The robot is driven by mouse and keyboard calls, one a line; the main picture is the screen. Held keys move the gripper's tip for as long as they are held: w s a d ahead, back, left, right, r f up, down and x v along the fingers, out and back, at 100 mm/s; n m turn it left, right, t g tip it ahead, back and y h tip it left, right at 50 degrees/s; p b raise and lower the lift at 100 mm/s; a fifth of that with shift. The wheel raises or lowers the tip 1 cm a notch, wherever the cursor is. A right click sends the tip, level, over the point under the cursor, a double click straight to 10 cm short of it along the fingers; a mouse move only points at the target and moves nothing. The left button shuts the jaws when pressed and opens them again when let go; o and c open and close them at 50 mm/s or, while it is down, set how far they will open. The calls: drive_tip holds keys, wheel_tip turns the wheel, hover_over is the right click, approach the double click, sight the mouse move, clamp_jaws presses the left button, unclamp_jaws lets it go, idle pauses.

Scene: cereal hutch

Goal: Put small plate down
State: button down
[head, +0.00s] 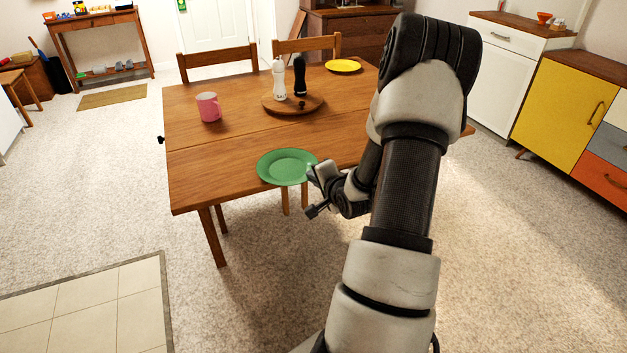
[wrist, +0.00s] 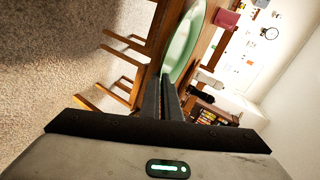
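A small green plate (head: 286,165) is at the near edge of the wooden table (head: 225,160), its near part overlapping the edge in the head view. My gripper (head: 314,174) is at the plate's right rim. In the wrist view the two dark fingers (wrist: 163,90) are close together, with the rim of the green plate (wrist: 184,45) at their tips, so the gripper appears shut on it. The plate looks about level. Whether it touches the tabletop or hangs just above it, I cannot tell.
On the table are a pink mug (head: 208,107), a round wooden board (head: 291,105) with a white mill (head: 279,80) and a black mill (head: 299,76), and a yellow plate (head: 343,66) at the far right. Chairs (head: 219,60) stand behind. The tabletop's left front is clear.

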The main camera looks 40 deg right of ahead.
drive_tip(key=c, duration=2)
unclamp_jaws()
drive_tip(key=shift+r, duration=0.1)
